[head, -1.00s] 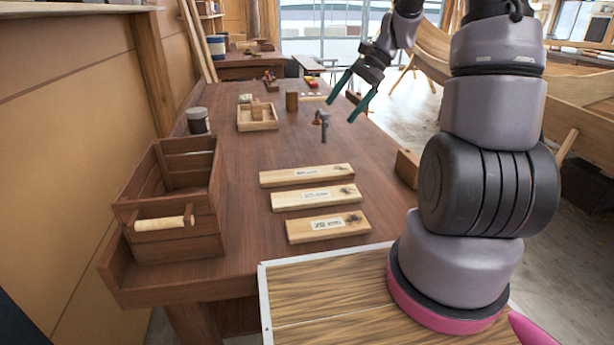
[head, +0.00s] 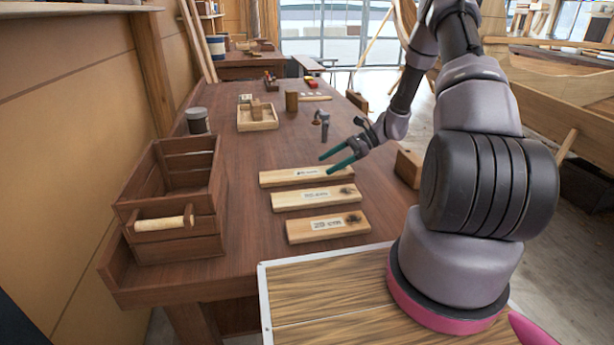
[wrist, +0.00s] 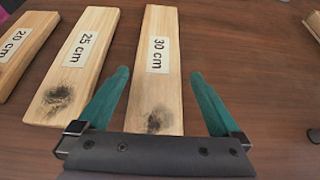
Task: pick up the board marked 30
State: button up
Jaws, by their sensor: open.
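The board marked 30 (wrist: 160,85) is a pale plank with a white "30 cm" label and a dark smudge near its close end. In the wrist view it lies between my gripper's two green fingers (wrist: 167,100), which are apart and empty. In the head view it is the farthest of the three boards (head: 285,177), partly behind my open gripper (head: 338,161). The board marked 25 (wrist: 76,68) lies just to its left in the wrist view, and the board marked 20 (wrist: 22,48) further left. Whether the fingers are level with the board's height I cannot tell.
A slatted wooden crate (head: 140,195) stands on the bench's (head: 240,245) left side. A small tray (head: 243,123), a dark can (head: 197,121) and a wooden block (head: 408,168) are also on the bench.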

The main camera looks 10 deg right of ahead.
aim_at(310, 172)
jog(key=shift+r+x, duration=0.15)
jog(key=shift+x, duration=1.35)
jog(key=shift+r+x, duration=0.2)
jog(key=shift+x, duration=1.3)
jog(key=shift+s+a, duration=0.15)
jog(key=shift+a, duration=0.05)
jog(key=c, duration=1.3)
